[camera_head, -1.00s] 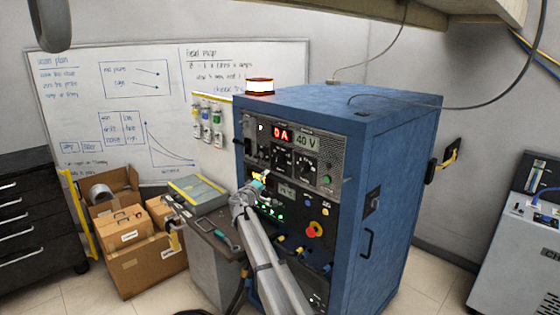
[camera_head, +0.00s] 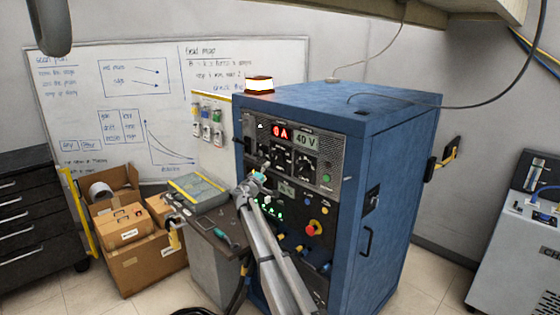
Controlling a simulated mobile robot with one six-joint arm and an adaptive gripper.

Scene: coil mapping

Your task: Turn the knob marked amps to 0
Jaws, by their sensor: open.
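The blue power supply cabinet (camera_head: 395,150) has a dark front panel. A red display (camera_head: 281,132) on it reads 0 A, and a grey display (camera_head: 306,142) beside it reads 40 V. A dark knob (camera_head: 279,155) sits below the red display; its marking is too small to read and its lower part is close behind my gripper in the picture. Another dark knob (camera_head: 308,165) sits below the volt display. My gripper (camera_head: 263,173) is open, just below and left of the first knob. Whether it touches anything on the panel cannot be told.
A red emergency knob (camera_head: 314,228) and several buttons are lower on the panel. A bench with a tool (camera_head: 226,238) stands left of the cabinet, with cardboard boxes (camera_head: 128,230) beyond. A lit beacon (camera_head: 259,85) stands on the cabinet's top.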

